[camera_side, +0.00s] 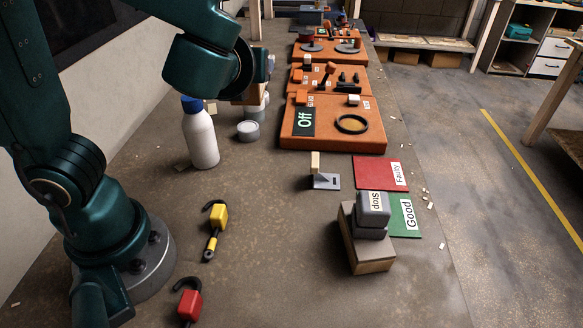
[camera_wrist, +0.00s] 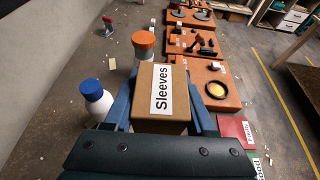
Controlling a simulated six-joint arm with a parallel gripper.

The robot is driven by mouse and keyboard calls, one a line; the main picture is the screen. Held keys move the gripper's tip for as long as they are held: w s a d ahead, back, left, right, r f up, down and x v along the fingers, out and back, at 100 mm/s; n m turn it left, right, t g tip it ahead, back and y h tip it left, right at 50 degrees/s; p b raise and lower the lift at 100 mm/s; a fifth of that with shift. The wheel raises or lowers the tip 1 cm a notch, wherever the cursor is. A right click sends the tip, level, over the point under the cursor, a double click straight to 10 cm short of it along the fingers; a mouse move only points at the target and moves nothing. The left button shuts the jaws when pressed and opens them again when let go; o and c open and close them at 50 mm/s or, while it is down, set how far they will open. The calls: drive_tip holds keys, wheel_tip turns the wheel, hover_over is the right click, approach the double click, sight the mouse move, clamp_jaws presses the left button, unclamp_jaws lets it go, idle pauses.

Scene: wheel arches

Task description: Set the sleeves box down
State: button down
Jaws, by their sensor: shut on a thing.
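The sleeves box (camera_wrist: 150,112) is a brown carton with a white "Sleeves" label, seen close up in the wrist view. My gripper (camera_wrist: 164,84) is shut on it, with a blue finger along each side. In the side view my gripper (camera_side: 262,66) is at the top, by the far part of the bench, and the arm hides most of the carton. I cannot tell whether its base touches anything.
A white bottle with a blue cap (camera_side: 200,138) and a round tin (camera_side: 248,130) stand near my gripper. Orange stations (camera_side: 335,135) line the right. Red Faulty (camera_side: 378,170) and green Good (camera_side: 404,228) mats lie nearer. Bench around the yellow hooked tool (camera_side: 215,218) is partly clear.

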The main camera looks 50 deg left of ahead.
drive_tip(key=s+d+f+n+g+h, duration=0.1)
drive_tip(key=s+f+n+g, duration=0.4)
drive_tip(key=s+n+g, duration=0.35)
drive_tip(key=s+d+f+n+g, duration=0.2)
drive_tip(key=s+f+n+g, duration=0.25)
drive_tip(key=n+g, duration=0.6)
drive_tip(key=w+d+n+h, duration=0.3)
drive_tip(key=d+n+h, duration=0.6)
drive_tip(key=n+h, duration=0.9)
drive_tip(key=shift+m+h, duration=0.3)
drive_tip(key=shift+m, duration=0.4)
drive_tip(key=s+d+f, duration=0.1)
drive_tip(key=d+f, duration=0.1)
drive_tip(key=d, duration=0.1)
drive_tip(key=s+d+f, duration=0.2)
drive_tip(key=d, duration=0.1)
drive_tip(key=s+d+f, duration=0.1)
drive_tip(key=d+f, duration=0.1)
drive_tip(key=d, duration=0.2)
drive_tip(key=shift+s+f, duration=0.1)
drive_tip(key=shift+s, duration=0.25)
drive_tip(key=shift+d+f, duration=0.1)
drive_tip(key=shift+f, duration=1.9)
drive_tip(key=shift+c, duration=1.1)
unclamp_jaws()
drive_tip(key=shift+f, duration=0.1)
